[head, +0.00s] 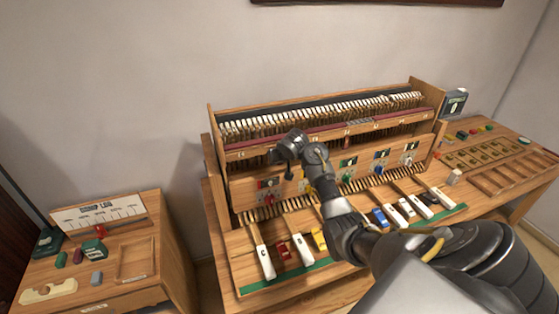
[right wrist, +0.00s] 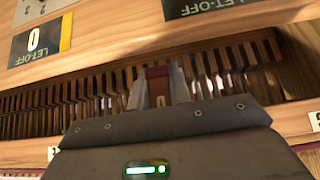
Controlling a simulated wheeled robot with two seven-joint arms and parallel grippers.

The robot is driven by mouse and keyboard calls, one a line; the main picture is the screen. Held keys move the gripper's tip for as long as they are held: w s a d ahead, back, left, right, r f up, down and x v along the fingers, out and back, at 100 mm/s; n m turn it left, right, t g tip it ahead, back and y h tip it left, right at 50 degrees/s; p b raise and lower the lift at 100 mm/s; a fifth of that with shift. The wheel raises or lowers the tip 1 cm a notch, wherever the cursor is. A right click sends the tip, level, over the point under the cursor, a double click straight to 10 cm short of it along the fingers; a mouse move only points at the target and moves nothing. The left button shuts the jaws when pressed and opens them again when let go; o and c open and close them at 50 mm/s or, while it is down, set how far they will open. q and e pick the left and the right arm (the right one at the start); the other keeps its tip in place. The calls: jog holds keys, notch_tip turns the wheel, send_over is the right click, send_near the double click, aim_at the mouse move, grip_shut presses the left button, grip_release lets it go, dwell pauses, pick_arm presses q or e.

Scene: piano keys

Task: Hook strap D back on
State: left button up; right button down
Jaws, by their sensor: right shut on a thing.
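In the right wrist view, a short dark-red strap (right wrist: 157,84) with a pale letter or figure on it, which I cannot read for sure, stands between the two grey fingers of my right gripper (right wrist: 159,88). The gripper is shut on it. Behind it runs a row of dark wooden upright parts (right wrist: 60,101) in a slot of the piano action. In the head view my right arm reaches over the keys to the upright front of the piano model (head: 325,117); my right gripper (head: 288,174) points down near the let-off panel. The strap cannot be made out there.
White key sticks (head: 262,258) and toy-like coloured blocks, including a red one (head: 283,251) and a yellow one (head: 319,239), line the front. A side table (head: 120,288) stands left. A tray board (head: 497,148) lies right. A LET-OFF label (right wrist: 236,8) is close above my gripper.

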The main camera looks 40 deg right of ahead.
jog(key=shift+r, duration=0.1)
jog(key=c, duration=1.3)
grip_release()
jog(key=v, duration=1)
jog(key=shift+s+r, duration=0.2)
jog(key=shift+r, duration=0.05)
jog(key=shift+f, duration=0.1)
